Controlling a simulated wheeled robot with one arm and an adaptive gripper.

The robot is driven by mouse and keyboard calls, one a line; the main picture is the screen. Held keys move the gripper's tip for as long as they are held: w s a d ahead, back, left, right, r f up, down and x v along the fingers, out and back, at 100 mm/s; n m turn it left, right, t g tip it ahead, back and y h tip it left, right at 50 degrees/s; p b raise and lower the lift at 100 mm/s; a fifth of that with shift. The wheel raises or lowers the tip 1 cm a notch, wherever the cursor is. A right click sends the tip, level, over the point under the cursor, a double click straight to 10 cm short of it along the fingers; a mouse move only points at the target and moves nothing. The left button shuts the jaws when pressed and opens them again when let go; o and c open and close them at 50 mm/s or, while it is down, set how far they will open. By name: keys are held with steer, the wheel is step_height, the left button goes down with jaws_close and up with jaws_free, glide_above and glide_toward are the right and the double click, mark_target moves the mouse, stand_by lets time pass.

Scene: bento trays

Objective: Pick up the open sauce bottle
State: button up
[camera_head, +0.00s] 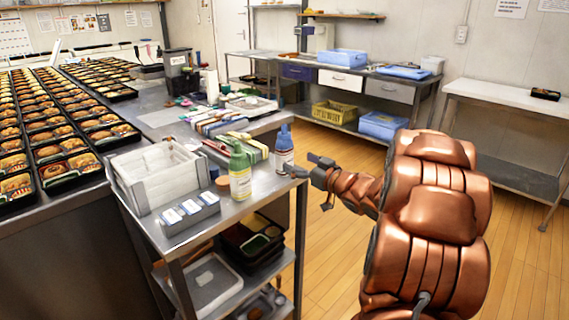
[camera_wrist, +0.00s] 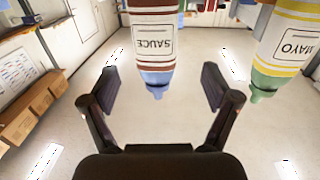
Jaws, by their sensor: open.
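The sauce bottle (camera_head: 284,158) stands upright near the right edge of the metal table, with a white label and a blue top. In the wrist view it shows upside down (camera_wrist: 153,35), its blue nozzle between my two fingers. My gripper (camera_head: 303,164) is open and empty beside the bottle, to its right in the head view. In the wrist view my gripper (camera_wrist: 158,87) has a finger on either side of the nozzle, with clear gaps. I cannot tell how far the bottle reaches between the fingers.
A mayo bottle (camera_head: 240,178) with a green top stands left of the sauce bottle; it also shows in the wrist view (camera_wrist: 287,40). A white crate (camera_head: 134,192), a grey box of labelled compartments (camera_head: 188,218) and stacked packets share the table (camera_head: 262,187). Floor is clear at right.

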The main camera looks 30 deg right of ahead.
mark_target(289, 157)
steer(key=shift+w+a, duration=0.2)
steer(key=shift+w, duration=0.9)
steer(key=w, duration=0.4)
steer(key=shift+d+f, duration=0.1)
steer(key=shift+f, duration=0.1)
steer(key=shift+w, duration=0.65)
steer(key=c, duration=0.8)
